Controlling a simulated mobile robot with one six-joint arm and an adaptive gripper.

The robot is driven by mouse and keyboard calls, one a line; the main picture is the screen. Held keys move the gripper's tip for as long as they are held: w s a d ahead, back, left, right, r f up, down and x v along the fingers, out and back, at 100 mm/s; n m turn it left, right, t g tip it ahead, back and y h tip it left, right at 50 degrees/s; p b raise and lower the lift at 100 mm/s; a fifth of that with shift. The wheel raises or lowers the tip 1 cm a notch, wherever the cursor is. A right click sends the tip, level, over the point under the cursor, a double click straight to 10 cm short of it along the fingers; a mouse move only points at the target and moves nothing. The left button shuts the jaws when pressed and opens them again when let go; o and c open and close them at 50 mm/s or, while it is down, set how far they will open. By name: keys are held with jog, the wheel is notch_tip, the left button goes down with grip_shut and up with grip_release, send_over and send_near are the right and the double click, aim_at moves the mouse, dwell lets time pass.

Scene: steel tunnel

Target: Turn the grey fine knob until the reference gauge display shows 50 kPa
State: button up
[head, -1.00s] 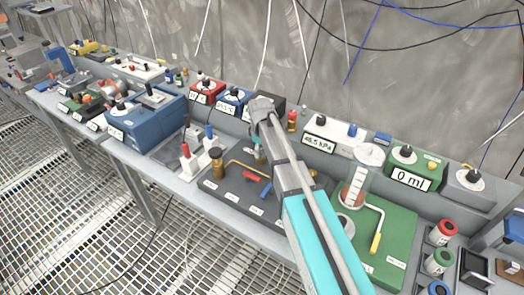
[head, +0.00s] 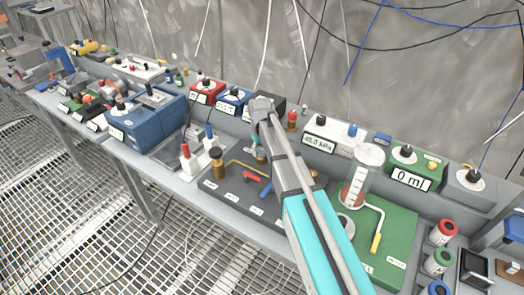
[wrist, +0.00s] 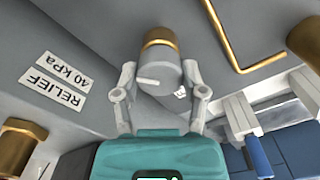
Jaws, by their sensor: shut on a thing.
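The grey fine knob (wrist: 160,76) sits on a brass collar in the wrist view, with a pale pointer line on its face. My gripper (wrist: 160,88) is shut on it, one finger on each side. The reference gauge (head: 345,137) is a light box behind the dark panel, right of my arm. Its display (head: 319,143) is small and seems to read 49.0 kPa.
A label reading RELIEF 40 kPa (wrist: 56,80) lies beside the knob. A bent brass pipe (wrist: 245,62) and a blue handle (wrist: 258,155) are close to the right finger.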

dwell(0.3)
jog(key=o, duration=1.1)
jog(key=shift+o, duration=0.2)
jog(key=shift+r, duration=0.1)
